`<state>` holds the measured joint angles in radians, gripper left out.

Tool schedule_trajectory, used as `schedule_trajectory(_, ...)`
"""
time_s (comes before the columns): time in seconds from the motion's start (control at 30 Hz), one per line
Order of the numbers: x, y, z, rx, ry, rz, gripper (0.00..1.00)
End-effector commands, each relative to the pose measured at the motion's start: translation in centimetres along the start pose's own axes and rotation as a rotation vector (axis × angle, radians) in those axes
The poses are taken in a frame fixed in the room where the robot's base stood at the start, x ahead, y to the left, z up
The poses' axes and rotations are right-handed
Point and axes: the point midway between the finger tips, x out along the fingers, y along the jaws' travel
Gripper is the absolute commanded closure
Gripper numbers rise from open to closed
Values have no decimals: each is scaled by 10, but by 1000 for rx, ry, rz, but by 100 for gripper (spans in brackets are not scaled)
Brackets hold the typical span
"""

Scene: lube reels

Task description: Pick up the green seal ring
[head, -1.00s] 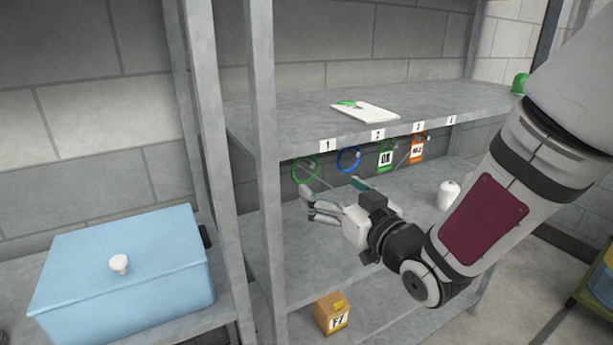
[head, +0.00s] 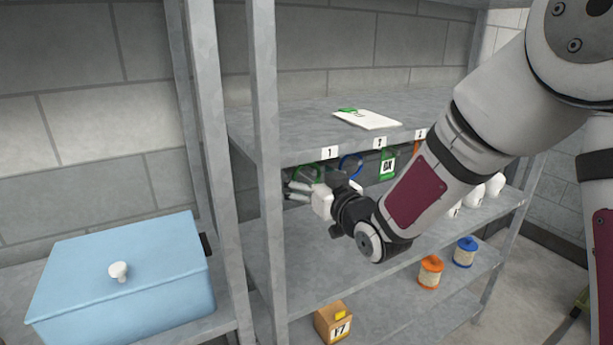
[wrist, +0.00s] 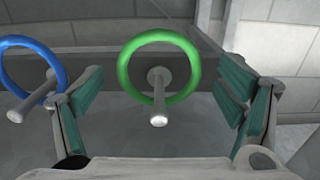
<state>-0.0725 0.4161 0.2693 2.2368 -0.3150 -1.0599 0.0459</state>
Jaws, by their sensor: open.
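The green seal ring (wrist: 193,62) hangs on a metal peg (wrist: 158,100) in the wrist view, between the two teal-padded fingers and ahead of them. My gripper (wrist: 160,95) is open, with its fingers apart on either side of the ring and no contact visible. In the head view the green ring (head: 306,168) shows under shelf label 1, partly hidden by my gripper (head: 290,190).
A blue ring (wrist: 58,62) hangs on its own peg close to the left finger; it also shows in the head view (head: 360,161). A green OK tag (head: 388,165) hangs further right. The shelf post (head: 266,150) stands just left of my gripper.

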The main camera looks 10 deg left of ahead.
Motion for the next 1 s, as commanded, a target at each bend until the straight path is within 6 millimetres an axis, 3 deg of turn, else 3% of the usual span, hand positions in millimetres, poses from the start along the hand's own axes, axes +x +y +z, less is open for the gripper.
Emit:
schedule_trajectory(0.33, 8, 0, 0, 0, 0, 1, 15)
schedule_trajectory(0.5, 8, 0, 0, 0, 0, 1, 51)
schedule_trajectory(1.0, 8, 0, -6, -1, 3, 1, 52)
